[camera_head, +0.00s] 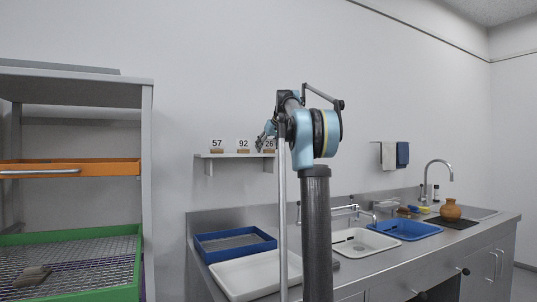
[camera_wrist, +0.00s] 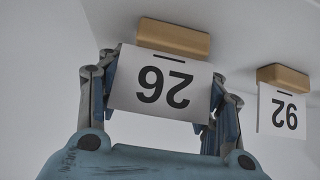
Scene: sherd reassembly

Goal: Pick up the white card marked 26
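The white card marked 26 (camera_wrist: 160,85) appears upside down in the wrist view, its face toward the camera. My gripper's (camera_wrist: 163,62) two fingers are at its left and right edges, shut on it by the sides. The card covers parts of both finger pads. It looks larger than its wooden block (camera_wrist: 173,37), so it seems to be in front of that block, off it. In the head view the card (camera_head: 269,143) shows small above the wall shelf, beside my gripper (camera_head: 266,136).
Cards marked 92 (camera_head: 243,143) and 57 (camera_head: 216,143) stand in wooden blocks on the wall shelf (camera_head: 228,155). Card 92 (camera_wrist: 279,110) is close on the right in the wrist view. A counter below holds a blue tray (camera_head: 237,254), a white tray (camera_head: 232,279) and sinks.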

